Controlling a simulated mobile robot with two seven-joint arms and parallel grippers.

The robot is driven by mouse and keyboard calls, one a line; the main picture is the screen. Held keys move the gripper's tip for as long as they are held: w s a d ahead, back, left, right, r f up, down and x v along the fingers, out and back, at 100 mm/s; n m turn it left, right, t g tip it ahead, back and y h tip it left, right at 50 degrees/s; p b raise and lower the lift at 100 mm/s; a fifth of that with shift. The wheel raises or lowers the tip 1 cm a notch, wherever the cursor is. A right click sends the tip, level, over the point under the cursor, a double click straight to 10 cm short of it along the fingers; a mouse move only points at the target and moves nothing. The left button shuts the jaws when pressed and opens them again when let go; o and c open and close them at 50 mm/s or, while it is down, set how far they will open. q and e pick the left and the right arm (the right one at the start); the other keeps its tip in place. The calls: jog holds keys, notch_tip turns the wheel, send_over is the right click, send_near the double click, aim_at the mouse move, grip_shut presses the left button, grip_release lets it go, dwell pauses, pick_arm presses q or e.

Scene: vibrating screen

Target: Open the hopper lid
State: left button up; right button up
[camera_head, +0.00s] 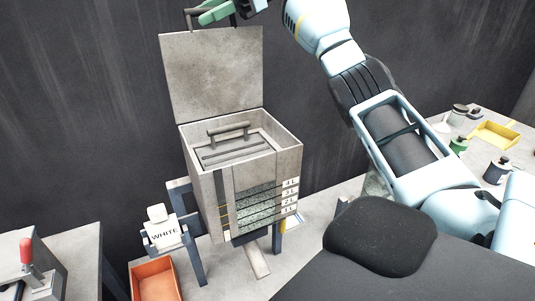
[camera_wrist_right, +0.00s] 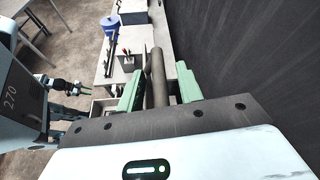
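The hopper (camera_head: 245,190) is a grey metal box with a level scale on its front. Its lid (camera_head: 212,75) stands upright along the back edge, so the box is open. My right gripper (camera_head: 212,14) is at the lid's top edge, partly cut off by the frame. In the right wrist view its green fingers (camera_wrist_right: 160,88) stand apart on both sides of a round grey bar (camera_wrist_right: 158,78), apparently the lid's handle, with gaps showing. A small dark jointed shape (camera_wrist_right: 70,86) at the left may be my left gripper; its fingers are unclear.
Inside the hopper lies a grate with a bar handle (camera_head: 229,130). A white-labelled container (camera_head: 163,228) and an orange bin (camera_head: 155,280) are at lower left, near a red-handled clamp (camera_head: 27,252). A yellow tray (camera_head: 494,135) and bottles stand on the right bench. A dark wall is behind.

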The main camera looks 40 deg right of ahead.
jog(key=shift+v, duration=2.95)
